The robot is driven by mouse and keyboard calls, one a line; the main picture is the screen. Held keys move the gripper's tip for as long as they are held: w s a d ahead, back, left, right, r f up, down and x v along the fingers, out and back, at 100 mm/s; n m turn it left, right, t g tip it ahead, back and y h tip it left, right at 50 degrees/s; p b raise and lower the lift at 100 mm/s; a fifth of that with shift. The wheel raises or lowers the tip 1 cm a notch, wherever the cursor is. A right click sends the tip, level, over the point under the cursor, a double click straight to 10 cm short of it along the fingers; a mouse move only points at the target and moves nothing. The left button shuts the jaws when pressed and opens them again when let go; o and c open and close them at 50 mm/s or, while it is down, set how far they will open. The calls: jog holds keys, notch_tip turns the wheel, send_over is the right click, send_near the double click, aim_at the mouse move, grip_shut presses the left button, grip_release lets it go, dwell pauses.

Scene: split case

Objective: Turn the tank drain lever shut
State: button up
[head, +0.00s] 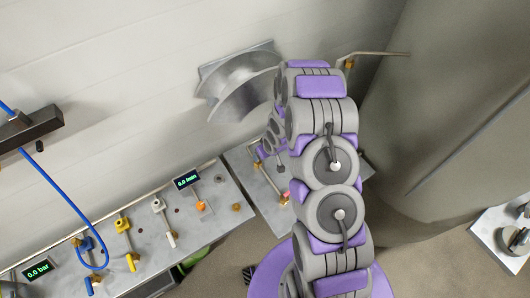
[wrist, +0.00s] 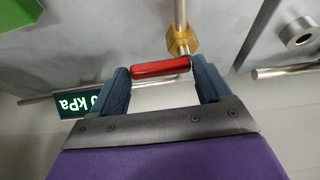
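In the wrist view a red lever handle (wrist: 160,68) lies crosswise, with a brass fitting (wrist: 183,42) on a metal pipe at its right end. My gripper (wrist: 160,72) has its two dark blue fingers spread wide, one near each end of the handle. The handle spans most of the gap between the fingertips. I cannot tell whether either finger touches it. In the head view my arm reaches over a small grey panel (head: 250,181) and hides much of it, and my fingertips cannot be made out there.
A "kPa" display (wrist: 78,102) sits left of my fingers, and a round metal fitting (wrist: 298,34) is at the upper right. In the head view a longer panel (head: 203,231) at left bears several coloured levers. A large grey tank-like body (head: 440,110) stands right of my arm.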

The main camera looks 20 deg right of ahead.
jog(key=o, duration=0.4)
jog(key=shift+r, duration=0.1)
jog(key=shift+p+v, duration=0.3)
jog(key=shift+v, duration=8.25)
jog(key=shift+s+d, duration=0.1)
jog(key=s+a+r+m+g+b, duration=0.1)
jog(key=s+r, duration=0.4)
jog(key=s, duration=0.5)
jog(key=s+a+r+m+g+h+b, duration=0.1)
jog(key=s+r+g+b, duration=0.2)
jog(key=s, duration=0.8)
jog(key=s+a+r+m+g+b, duration=0.1)
jog(key=s+r+g+b, duration=0.1)
jog(key=s+r, duration=0.4)
jog(key=shift+s+a+r+m+b, duration=0.15)
jog(key=shift+s+b, duration=0.1)
jog(key=shift+s, duration=0.6)
jog(key=shift+s+a+r+m+b, duration=0.1)
jog(key=shift+s+b, duration=0.2)
jog(key=shift+s, duration=0.5)
jog(key=shift+s+a+r+m+b, duration=0.15)
jog(key=shift+s+b, duration=0.1)
jog(key=shift+s, duration=0.6)
